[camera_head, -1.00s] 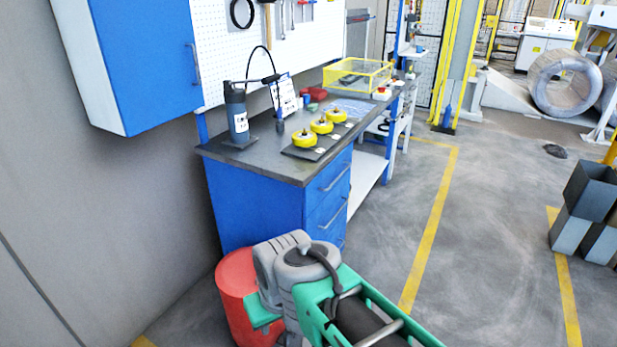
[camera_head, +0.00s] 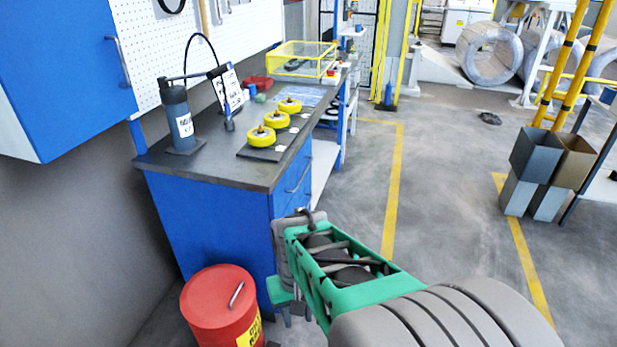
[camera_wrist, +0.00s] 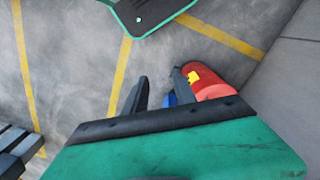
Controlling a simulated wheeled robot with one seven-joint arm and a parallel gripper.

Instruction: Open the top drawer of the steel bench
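The steel bench has a blue cabinet (camera_head: 210,225) and a dark worktop (camera_head: 215,160). Its top drawer (camera_head: 291,182) is on the right-hand face, seen at a steep angle, with a bar handle; it looks shut. My arm hides the lower drawers. In the wrist view my gripper (camera_wrist: 159,88) has its two dark fingers apart with nothing held between them. A small blue patch shows beside the right finger; I cannot tell what it is. In the head view the gripper is mostly behind my arm, low in front of the cabinet.
A red bin (camera_head: 222,308) stands close to the cabinet, near my gripper; it also shows in the wrist view (camera_wrist: 207,82). Yellow wheels (camera_head: 262,136), a dark blue bottle-like device (camera_head: 178,120) and a yellow-framed box (camera_head: 303,60) sit on the worktop.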

